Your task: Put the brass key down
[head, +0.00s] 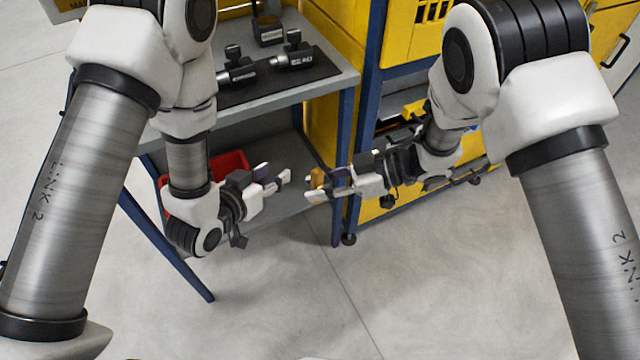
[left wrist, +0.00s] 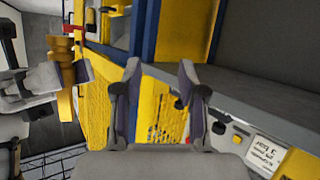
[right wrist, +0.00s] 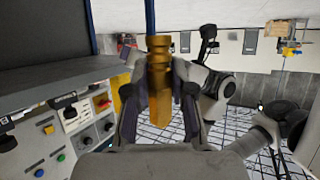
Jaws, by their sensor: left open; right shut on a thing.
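The brass key (right wrist: 159,90) is a golden, stepped piece. My right gripper (right wrist: 158,72) is shut on it, with one finger on each side and the ridged end past the fingertips. In the head view the key (head: 317,180) is in the air near the middle, between my two grippers, partly hidden by the right fingers. My left gripper (head: 272,180) is open and empty, to the left of the key and apart from it. In the left wrist view the key (left wrist: 65,80) shows at the left, beside the open left fingers (left wrist: 160,80).
A grey bench (head: 341,82) stands behind, with a dark mat (head: 262,89) bearing black fixtures (head: 292,55). A red bin (head: 228,163) sits on its lower shelf. A yellow machine (head: 412,35) is to its right. Open floor (head: 300,290) lies in front.

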